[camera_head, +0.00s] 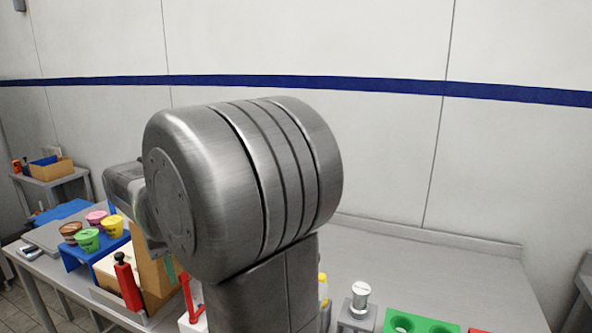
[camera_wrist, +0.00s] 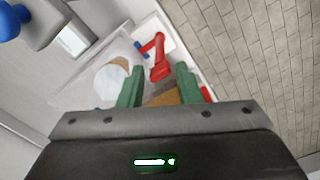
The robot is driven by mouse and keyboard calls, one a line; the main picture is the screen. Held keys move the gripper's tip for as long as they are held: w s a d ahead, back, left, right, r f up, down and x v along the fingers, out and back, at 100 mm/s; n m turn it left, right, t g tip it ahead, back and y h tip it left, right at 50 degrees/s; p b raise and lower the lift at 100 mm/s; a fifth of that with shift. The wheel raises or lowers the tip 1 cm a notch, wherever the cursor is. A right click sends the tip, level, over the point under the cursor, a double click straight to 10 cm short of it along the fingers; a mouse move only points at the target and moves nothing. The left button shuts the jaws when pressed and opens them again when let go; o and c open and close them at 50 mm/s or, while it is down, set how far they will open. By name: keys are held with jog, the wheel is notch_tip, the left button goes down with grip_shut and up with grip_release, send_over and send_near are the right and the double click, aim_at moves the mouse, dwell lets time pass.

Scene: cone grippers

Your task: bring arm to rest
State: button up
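My arm's large metal joint fills the middle of the head view and hides much of the table. In the wrist view my gripper (camera_wrist: 159,78) has its two green fingers apart. I see nothing held between them. A red-handled thing (camera_wrist: 158,62) and part of a brown surface (camera_wrist: 163,97) show beyond the fingers, seemingly below them. In the head view my gripper is mostly hidden behind the arm.
Colored cups (camera_head: 87,239) stand on a blue stand (camera_head: 92,255) at left. A red bottle-shaped thing (camera_head: 128,285), a brown box (camera_head: 158,275) and a red-handled tool (camera_head: 189,296) are near the arm. A green holder (camera_head: 412,324) is at front right. The table (camera_head: 440,275) behind is clear.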

jog(key=n+b, duration=0.2)
jog(key=n, duration=0.1)
jog(key=shift+f+n, duration=0.15)
jog(key=shift+n, duration=0.25)
jog(key=shift+n+b, duration=0.8)
jog(key=shift+n, duration=0.2)
jog(key=shift+r, duration=0.2)
